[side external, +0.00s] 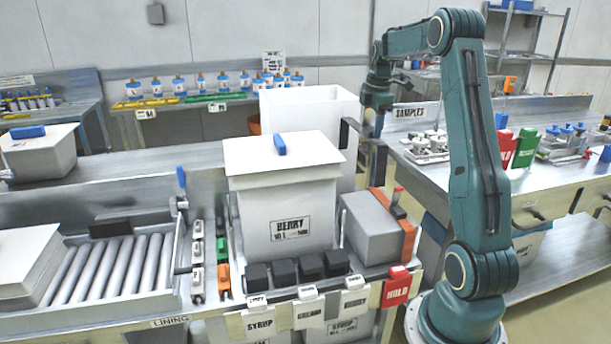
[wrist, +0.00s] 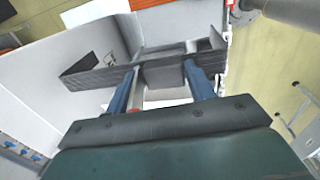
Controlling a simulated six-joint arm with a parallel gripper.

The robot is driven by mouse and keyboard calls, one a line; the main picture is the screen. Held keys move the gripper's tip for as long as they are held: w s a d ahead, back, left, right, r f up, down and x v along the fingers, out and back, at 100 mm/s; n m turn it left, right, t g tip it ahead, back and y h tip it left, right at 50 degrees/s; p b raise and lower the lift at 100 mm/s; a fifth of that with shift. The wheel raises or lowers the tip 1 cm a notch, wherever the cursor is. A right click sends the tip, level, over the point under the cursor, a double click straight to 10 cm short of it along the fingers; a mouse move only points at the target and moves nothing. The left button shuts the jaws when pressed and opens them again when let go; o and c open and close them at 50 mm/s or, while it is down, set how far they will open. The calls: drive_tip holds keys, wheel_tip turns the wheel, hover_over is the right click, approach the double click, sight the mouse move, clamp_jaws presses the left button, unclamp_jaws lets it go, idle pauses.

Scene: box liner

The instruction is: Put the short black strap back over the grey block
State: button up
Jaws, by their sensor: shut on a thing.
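My gripper (side external: 368,130) is shut on the short black strap (side external: 378,162) and holds it in the air above the grey block. The strap is a stiff, angular band with its ends bent. In the wrist view the strap (wrist: 95,78) lies crosswise between the two blue fingers of my gripper (wrist: 162,72). The grey block (side external: 372,228) sits at the right end of the bench, right of the white BERRY box. An orange strap (side external: 408,222) goes around its right end. The black strap looks apart from the block. I cannot clearly pick out the block in the wrist view.
The lidded white BERRY box (side external: 285,205) stands close left of the block. A tall open white box (side external: 310,105) stands behind. Several black cubes (side external: 284,270) line the front. A red HOLD tag (side external: 397,286) hangs at the front right. Rollers (side external: 110,268) lie at left.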

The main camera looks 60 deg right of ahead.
drive_tip(key=shift+a+f, duration=0.1)
drive_tip(key=shift+a, duration=0.05)
idle(0.3)
drive_tip(key=s+a+f, duration=0.4)
drive_tip(key=a+f, duration=0.2)
drive_tip(key=a, duration=0.1)
idle(0.3)
drive_tip(key=shift+d+f, duration=0.1)
drive_tip(key=shift+f, duration=0.15)
drive_tip(key=shift+f, duration=8.6)
drive_tip(key=o, duration=1.8)
drive_tip(key=shift+r, duration=0.1)
